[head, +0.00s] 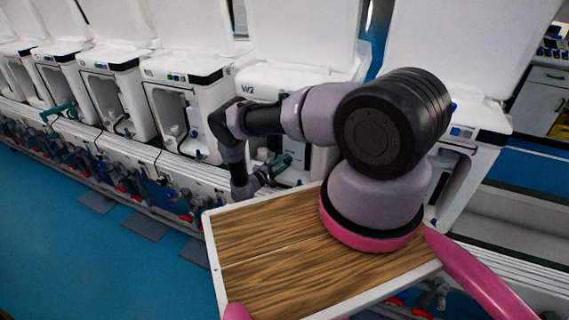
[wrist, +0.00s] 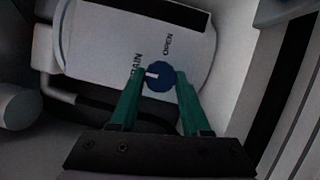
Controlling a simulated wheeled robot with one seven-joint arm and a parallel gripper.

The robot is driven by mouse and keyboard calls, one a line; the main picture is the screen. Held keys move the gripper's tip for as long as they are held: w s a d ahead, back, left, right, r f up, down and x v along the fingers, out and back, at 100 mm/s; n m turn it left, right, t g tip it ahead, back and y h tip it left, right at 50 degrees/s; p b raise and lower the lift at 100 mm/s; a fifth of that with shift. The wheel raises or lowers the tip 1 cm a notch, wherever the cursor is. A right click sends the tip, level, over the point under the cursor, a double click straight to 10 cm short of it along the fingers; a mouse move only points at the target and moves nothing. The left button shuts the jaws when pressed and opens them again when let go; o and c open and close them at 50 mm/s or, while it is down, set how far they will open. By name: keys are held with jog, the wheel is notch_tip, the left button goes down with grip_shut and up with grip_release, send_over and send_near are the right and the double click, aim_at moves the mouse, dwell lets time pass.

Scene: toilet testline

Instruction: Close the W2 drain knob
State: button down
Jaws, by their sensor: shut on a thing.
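The W2 station (head: 262,88) stands in the middle of the row in the head view, partly covered by my arm. In the wrist view, the blue drain knob (wrist: 160,76) with a white pointer mark sits on a pale panel (wrist: 95,45) lettered "DRAIN" and "OPEN". The white mark points left, toward the "DRAIN" lettering. My gripper (wrist: 161,82) has its green fingers on either side of the knob, shut on it. In the head view my gripper (head: 283,163) is at the front of the W2 station, and the knob is hidden there.
Similar white stations (head: 185,100) run along the row to the left, with several valves and pipes (head: 160,180) below. A wall or post flanks the panel on the right in the wrist view. The blue floor (head: 60,240) at left is open.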

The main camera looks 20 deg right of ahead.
jog(key=shift+c, duration=1.8)
grip_release()
jog(key=r+v, duration=0.1)
jog(key=v, duration=0.9)
jog(key=shift+a+f, duration=0.4)
jog(key=shift+f, duration=0.1)
jog(key=shift+s, duration=0.1)
